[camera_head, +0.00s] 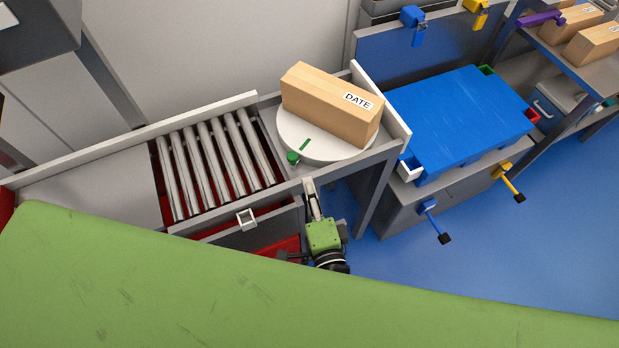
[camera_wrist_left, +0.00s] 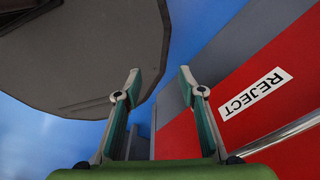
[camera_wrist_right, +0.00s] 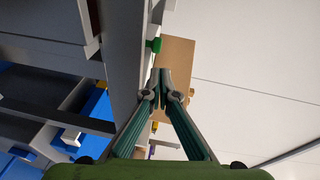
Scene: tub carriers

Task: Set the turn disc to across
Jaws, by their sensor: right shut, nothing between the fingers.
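The turn disc (camera_head: 322,151) is a pale round plate at the right end of the roller line. It has a green stripe and a green knob (camera_head: 293,157) at its front left edge. A long cardboard box (camera_head: 325,107) labelled DATE lies on it, slanting from back left to front right. My right gripper (camera_head: 310,183) is shut and empty just in front of the table edge, below the knob and apart from it. In the right wrist view the knob (camera_wrist_right: 154,44) shows beyond the closed fingertips (camera_wrist_right: 160,73). My left gripper (camera_wrist_left: 159,74) is open and empty, seen only in its wrist view.
Metal rollers (camera_head: 215,160) lie left of the disc. A raised white guard (camera_head: 382,107) stands at its right. A blue-topped bench (camera_head: 460,118) with coloured handles is further right. A red surface labelled REJECT (camera_wrist_left: 255,94) is near my left gripper. A green surface (camera_head: 200,285) fills the foreground.

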